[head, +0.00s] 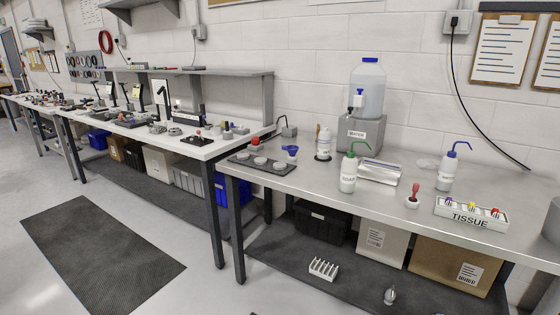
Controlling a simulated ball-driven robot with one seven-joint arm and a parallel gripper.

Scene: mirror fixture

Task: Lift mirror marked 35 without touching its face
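No mirror marked 35 can be made out, and no such number is readable. A dark tray (287,172) with several pale round pieces lies at the left end of the near steel bench; I cannot tell if any is a mirror. On the farther white bench are small mounts and fixtures (195,139), too small to identify. My gripper is not in view.
The steel bench (318,183) holds a water jug (368,85), a green-topped bottle (348,174), a blue-topped bottle (447,172) and a TISSUE box (470,214). A white rack (323,268) sits below. Open floor with a dark mat (100,255) lies left.

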